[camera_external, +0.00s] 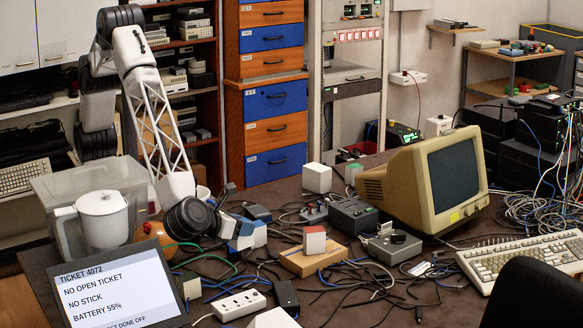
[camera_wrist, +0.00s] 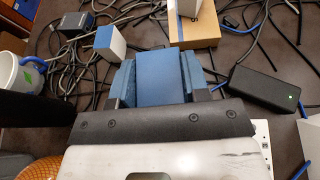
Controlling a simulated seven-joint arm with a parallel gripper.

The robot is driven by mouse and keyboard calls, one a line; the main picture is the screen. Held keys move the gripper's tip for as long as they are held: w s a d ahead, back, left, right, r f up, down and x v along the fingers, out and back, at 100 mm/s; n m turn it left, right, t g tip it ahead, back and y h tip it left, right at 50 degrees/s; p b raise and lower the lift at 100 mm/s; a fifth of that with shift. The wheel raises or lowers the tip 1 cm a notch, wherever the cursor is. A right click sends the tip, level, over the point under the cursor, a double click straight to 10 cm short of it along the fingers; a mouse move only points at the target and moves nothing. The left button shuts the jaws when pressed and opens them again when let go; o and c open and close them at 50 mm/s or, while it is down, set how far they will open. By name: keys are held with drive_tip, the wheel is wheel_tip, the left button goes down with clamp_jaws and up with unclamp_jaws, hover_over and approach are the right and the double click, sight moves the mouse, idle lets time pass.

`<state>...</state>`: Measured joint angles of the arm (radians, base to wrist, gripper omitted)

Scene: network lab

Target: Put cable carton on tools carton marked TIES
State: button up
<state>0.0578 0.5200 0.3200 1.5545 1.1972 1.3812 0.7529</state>
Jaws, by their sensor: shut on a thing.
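My gripper (camera_wrist: 158,76) is shut on a blue carton (camera_wrist: 160,72), with one finger on each side of it in the wrist view. No label shows on its blue face. In the external view my arm reaches down over the table's left side, by blue-and-white cartons (camera_external: 257,236); which one I hold is unclear there. A separate blue-and-white carton (camera_wrist: 110,42) is just beyond, to the left. A flat brown carton (camera_external: 297,262) lies mid-table with a red-and-white carton (camera_external: 314,240) on top; both show in the wrist view. I cannot read TIES on any carton.
A black power adapter (camera_wrist: 268,90) and a power strip (camera_external: 238,305) lie near the front. A mug (camera_wrist: 28,80) is at left in the wrist view. Loose cables cover much of the table. A beige monitor (camera_external: 430,185) and a keyboard (camera_external: 525,260) stand right.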

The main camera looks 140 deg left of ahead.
drive_tip(key=s+a+r+n+g, duration=0.1)
drive_tip(key=s+a+r, duration=0.1)
drive_tip(key=s+a, duration=1)
drive_tip(key=s+a+r+n+g, duration=0.1)
drive_tip(key=s+a, duration=0.7)
drive_tip(key=a, duration=0.8)
drive_tip(key=s+a+g, duration=0.1)
drive_tip(key=s+a, duration=0.5)
drive_tip(key=s, duration=0.7)
drive_tip(key=s+a+n+g+h, duration=0.1)
drive_tip(key=s+a, duration=0.6)
drive_tip(key=s, duration=0.6)
drive_tip(key=shift+r+n, duration=0.3)
drive_tip(key=shift+r, duration=0.05)
drive_tip(key=w+a, duration=0.3)
drive_tip(key=a, duration=0.1)
drive_tip(key=w+a+f, duration=0.1)
drive_tip(key=w+a, duration=0.6)
drive_tip(key=a, duration=0.1)
drive_tip(key=shift+w+f, duration=0.2)
drive_tip(key=shift+f, duration=0.05)
